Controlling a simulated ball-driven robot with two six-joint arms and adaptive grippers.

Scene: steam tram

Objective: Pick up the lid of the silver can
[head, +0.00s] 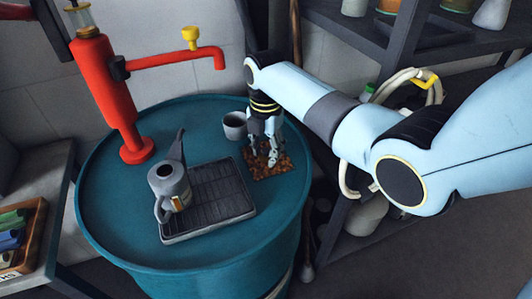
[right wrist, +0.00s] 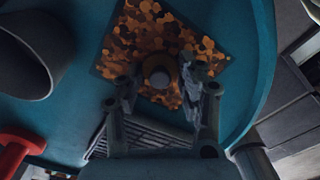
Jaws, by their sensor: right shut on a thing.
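The silver can (head: 170,187) is a grey spouted pot with a handle, upright on the dark drip tray (head: 208,204). Its top is open. My right gripper (head: 272,157) points down at the brown patterned mat (head: 284,170) on the blue drum top. In the right wrist view its fingers (right wrist: 162,92) are shut around a small round grey piece with a knob, which looks like the lid (right wrist: 160,76). It is over the mat; I cannot tell whether it touches it. My left gripper is not in view.
A grey mug (head: 235,126) stands just left of my right gripper. A dark shelf (head: 440,40) is at the right. The drum's front left is clear.

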